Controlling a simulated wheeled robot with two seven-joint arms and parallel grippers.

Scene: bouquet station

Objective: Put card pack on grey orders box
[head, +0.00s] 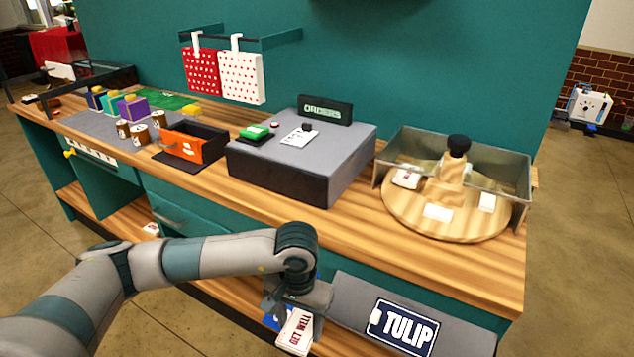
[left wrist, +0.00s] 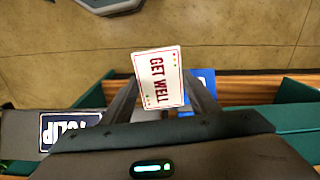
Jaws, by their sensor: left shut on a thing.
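The card pack (head: 297,333) is white with dark red "GET WELL" lettering. It is in my left gripper (head: 293,308), low in front of the counter in the head view. In the left wrist view the card pack (left wrist: 159,77) sits between the two fingers of the left gripper (left wrist: 161,85), which is shut on it. The grey orders box (head: 340,153) stands on the counter, above and behind the gripper, with an "ORDERS" sign (head: 325,109) at its back. My right gripper is not in view.
On the box's top lie a green-topped item (head: 257,132) and a white card (head: 299,137); its right part is bare. An orange-fronted tray (head: 182,146) stands left. A round wooden board (head: 400,217) and metal bin (head: 515,180) stand right. A "TULIP" sign (head: 403,327) is below.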

